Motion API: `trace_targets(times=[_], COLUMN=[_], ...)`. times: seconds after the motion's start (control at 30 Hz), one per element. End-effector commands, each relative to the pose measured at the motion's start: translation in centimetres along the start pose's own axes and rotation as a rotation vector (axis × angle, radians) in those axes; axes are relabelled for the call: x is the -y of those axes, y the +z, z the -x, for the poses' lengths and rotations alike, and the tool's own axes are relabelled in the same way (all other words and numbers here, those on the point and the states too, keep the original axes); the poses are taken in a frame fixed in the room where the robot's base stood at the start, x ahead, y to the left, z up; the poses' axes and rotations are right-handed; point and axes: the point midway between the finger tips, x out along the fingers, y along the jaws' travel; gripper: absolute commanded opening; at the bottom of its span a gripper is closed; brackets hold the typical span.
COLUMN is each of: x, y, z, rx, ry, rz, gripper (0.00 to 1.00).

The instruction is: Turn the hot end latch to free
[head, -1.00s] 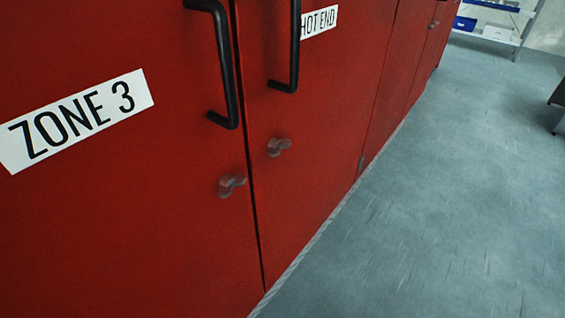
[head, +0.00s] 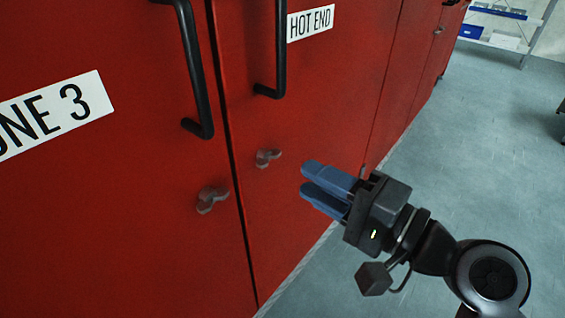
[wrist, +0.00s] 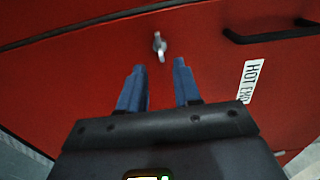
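The hot end latch (head: 268,158) is a small grey turn-knob on the red hot end door (head: 310,110), below that door's black handle and near the seam. It also shows in the wrist view (wrist: 160,46), beyond the fingertips and roughly between them. The white HOT END label (head: 310,22) is at the upper part of that door. My gripper (head: 306,180) has blue fingers, is open and empty, and stands to the right of the latch, apart from it. In the wrist view the two fingers (wrist: 158,68) are spread with a gap.
A similar latch (head: 212,199) sits on the Zone 3 door left of the seam. Black bar handles (head: 198,80) and (head: 275,50) stick out from both doors. The grey floor (head: 460,180) at right is clear. A shelf (head: 500,30) stands far back.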

Motion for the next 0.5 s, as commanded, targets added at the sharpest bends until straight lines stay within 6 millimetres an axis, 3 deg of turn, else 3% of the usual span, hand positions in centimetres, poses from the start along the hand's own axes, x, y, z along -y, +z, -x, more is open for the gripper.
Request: trace_targets(times=[0.3,0.5], x=[0.1,0.0], y=[0.0,0.0], z=[-4.8,-6.5], rx=[0.001,-0.002], ry=[0.001,0.002], rz=[0.003,0.003], gripper=[0.33,0.33])
